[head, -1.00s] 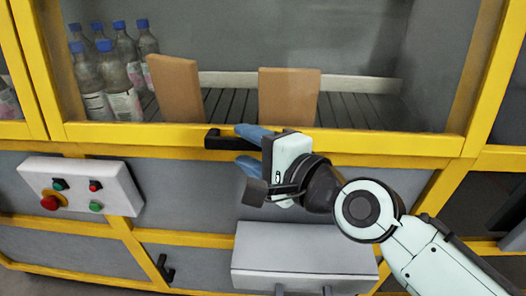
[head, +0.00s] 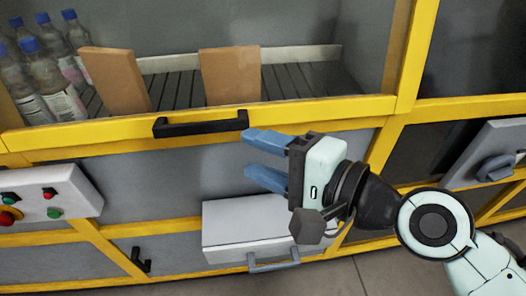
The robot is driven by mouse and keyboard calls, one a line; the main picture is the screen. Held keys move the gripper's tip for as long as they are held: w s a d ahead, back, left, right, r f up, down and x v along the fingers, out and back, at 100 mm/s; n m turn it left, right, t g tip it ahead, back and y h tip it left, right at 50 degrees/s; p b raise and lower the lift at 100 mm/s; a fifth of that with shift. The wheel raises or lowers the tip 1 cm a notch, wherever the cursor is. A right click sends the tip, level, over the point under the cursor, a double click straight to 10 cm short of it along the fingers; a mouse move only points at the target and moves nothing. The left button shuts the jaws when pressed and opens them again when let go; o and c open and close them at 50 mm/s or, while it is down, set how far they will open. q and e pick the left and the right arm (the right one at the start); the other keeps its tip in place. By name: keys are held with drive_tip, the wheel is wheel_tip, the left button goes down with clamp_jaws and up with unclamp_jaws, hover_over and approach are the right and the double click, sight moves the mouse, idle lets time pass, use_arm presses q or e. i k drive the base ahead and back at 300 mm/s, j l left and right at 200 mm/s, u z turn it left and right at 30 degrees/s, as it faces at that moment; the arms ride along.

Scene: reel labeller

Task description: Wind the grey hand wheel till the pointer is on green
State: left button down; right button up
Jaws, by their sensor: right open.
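My right gripper (head: 250,154) is open and empty, its two blue fingers pointing left. It is in front of the machine, just right of and below the black door handle (head: 201,124). I see a gap between the fingers. A dark grey knob or lever (head: 495,167) is on a grey panel (head: 482,152) at the right edge, cut off by the frame. I cannot tell whether it is the hand wheel. No pointer or green scale can be made out. My left gripper is not in view.
A yellow-framed window shows bottles (head: 50,70) and brown boxes (head: 230,76) on a roller bed. A button box (head: 45,195) is at left. A light grey drawer box (head: 250,228) juts out below my gripper. Floor (head: 385,275) is free at lower right.

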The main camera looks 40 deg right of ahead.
sight(494, 169)
drive_tip(key=k+l, duration=0.2)
drive_tip(key=k, duration=0.3)
drive_tip(key=k+l, duration=0.2)
drive_tip(key=k, duration=0.25)
